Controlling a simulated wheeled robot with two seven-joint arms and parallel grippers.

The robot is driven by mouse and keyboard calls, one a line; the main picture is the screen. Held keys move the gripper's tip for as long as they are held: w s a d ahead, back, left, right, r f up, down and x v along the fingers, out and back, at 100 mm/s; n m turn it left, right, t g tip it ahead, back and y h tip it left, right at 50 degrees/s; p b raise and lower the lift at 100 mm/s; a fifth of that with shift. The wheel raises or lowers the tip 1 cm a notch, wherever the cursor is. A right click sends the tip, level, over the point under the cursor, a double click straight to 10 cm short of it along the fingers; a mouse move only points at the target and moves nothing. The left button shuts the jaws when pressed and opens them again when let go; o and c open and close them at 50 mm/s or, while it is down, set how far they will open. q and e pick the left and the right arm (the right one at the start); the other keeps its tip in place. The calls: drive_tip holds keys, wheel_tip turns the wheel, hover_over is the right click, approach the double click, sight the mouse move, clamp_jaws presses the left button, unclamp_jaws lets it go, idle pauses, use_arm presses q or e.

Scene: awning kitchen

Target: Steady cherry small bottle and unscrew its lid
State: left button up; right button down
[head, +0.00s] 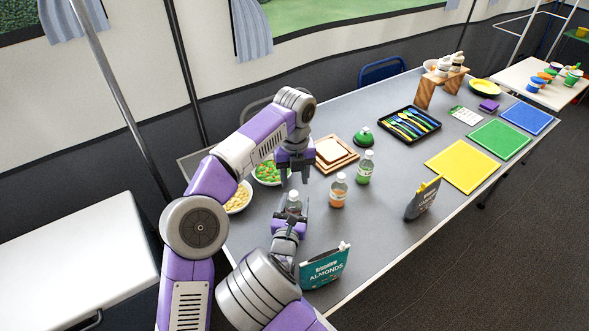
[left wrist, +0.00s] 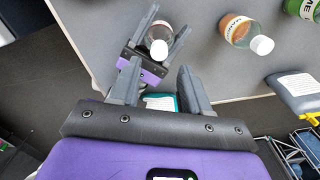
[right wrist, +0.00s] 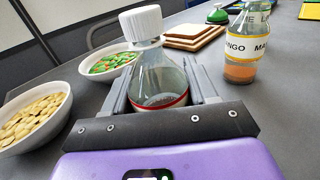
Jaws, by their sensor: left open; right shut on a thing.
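The small bottle (right wrist: 158,78) is clear with a red-edged label low on it and a white lid (right wrist: 142,24). It stands upright between the fingers of my right gripper (head: 291,212), which is shut on its body. The label's text is hidden by the gripper. The lid is on the bottle and shows from above in the left wrist view (left wrist: 159,49). My left gripper (head: 295,180) is open and empty, pointing down above the lid and apart from it.
A mango bottle (head: 338,190) and a green lime bottle (head: 365,168) stand to the right. An almonds bag (head: 325,267) is near the front edge. Bowls of nuts (head: 238,198) and green-and-orange pieces (head: 268,174) are behind on the left. Wooden boards (head: 333,153) lie behind.

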sight(294, 193)
use_arm(q)
drive_tip(key=shift+f, duration=2.65)
drive_tip(key=shift+c, duration=0.4)
clamp_jaws()
